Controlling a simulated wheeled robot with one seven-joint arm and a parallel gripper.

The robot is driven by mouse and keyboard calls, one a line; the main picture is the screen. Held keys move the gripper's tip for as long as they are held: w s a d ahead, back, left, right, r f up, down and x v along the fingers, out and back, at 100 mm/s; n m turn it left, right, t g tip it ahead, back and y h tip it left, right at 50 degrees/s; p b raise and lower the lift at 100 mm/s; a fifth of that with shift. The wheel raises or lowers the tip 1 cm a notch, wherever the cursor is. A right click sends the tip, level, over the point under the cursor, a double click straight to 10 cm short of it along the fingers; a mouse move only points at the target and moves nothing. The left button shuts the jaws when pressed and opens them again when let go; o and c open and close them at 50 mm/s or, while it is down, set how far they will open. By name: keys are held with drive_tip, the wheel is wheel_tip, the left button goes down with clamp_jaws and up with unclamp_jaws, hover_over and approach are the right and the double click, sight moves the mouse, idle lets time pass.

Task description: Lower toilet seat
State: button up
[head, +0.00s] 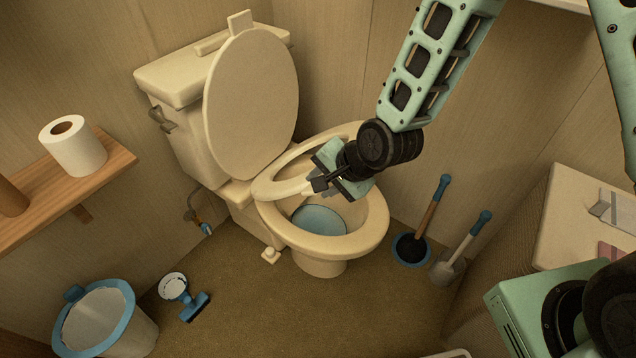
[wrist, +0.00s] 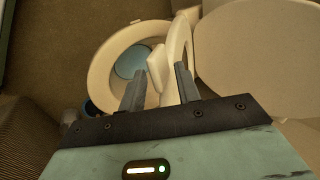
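The cream toilet (head: 320,245) stands against the back wall, its round lid (head: 252,105) upright against the tank. The toilet seat (head: 282,186) is tilted partway down, its front edge above the bowl rim (head: 362,238). My gripper (head: 318,184) is at the seat's raised front edge. In the wrist view, the fingers of my gripper (wrist: 160,76) are apart, and the seat (wrist: 182,38) shows edge-on between them, nearer the right finger. A small pale block (wrist: 156,68) also shows between the fingers. Whether either finger touches the seat is unclear.
A wooden shelf (head: 98,178) holds a paper roll (head: 78,150). A cream cabinet (head: 575,215) stands right.

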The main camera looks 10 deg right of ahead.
drive_tip(key=p+v, duration=1.5)
drive_tip(key=p, duration=0.2)
idle(0.6)
drive_tip(key=s+r+n+g+h, duration=0.2)
drive_tip(key=s+r+n, duration=0.5)
drive_tip(key=r, duration=0.4)
drive_tip(key=s+r+n+g+h, duration=0.2)
drive_tip(key=s+r+n, duration=0.6)
drive_tip(key=r, duration=0.3)
drive_tip(key=shift+n+g, duration=0.4)
drive_tip(key=shift+n, duration=0.4)
drive_tip(key=shift+s+r, duration=0.1)
